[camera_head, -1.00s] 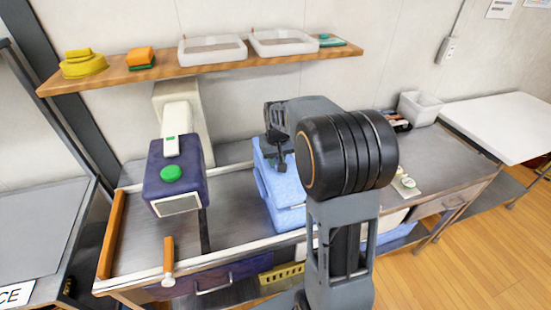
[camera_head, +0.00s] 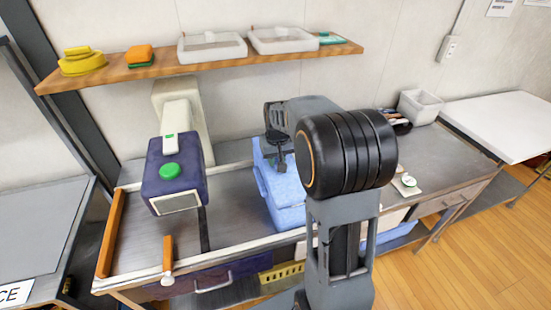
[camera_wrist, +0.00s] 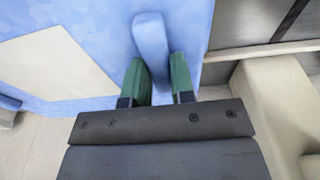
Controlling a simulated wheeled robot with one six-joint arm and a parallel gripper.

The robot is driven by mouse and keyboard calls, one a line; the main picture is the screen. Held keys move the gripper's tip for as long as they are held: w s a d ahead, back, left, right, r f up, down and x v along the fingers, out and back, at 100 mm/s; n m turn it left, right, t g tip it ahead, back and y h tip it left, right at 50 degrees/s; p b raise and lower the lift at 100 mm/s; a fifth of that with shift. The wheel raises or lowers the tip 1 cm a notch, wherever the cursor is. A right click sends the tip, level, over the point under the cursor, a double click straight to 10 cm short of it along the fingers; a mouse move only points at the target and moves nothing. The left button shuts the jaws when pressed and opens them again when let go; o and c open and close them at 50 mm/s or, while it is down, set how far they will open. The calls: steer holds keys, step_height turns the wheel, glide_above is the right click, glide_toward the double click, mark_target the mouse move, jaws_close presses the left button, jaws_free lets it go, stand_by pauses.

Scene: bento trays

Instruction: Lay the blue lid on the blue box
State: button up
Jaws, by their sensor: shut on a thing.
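The blue lid (camera_wrist: 75,40) fills much of the upper left in the wrist view, with a pale panel on its face. Its raised blue handle (camera_wrist: 151,42) stands between the green fingertips of my gripper (camera_wrist: 158,80), which is shut on it. In the head view my gripper (camera_head: 277,160) is at the top of the blue stack, partly hidden by my arm. The lid (camera_head: 285,183) is over the blue box (camera_head: 290,217), roughly lined up with it. I cannot tell whether the lid rests fully on the box.
A purple-and-white machine (camera_head: 173,175) with a green button stands to the left on the metal counter (camera_head: 135,235). A wooden shelf (camera_head: 215,66) above holds trays and yellow and orange items. A white bin (camera_head: 420,106) stands at the right back. Counter between machine and box is clear.

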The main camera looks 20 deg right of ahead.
steer(key=o, duration=1.5)
steer(key=shift+r+p, duration=3.4)
steer(key=shift+r, duration=1.1)
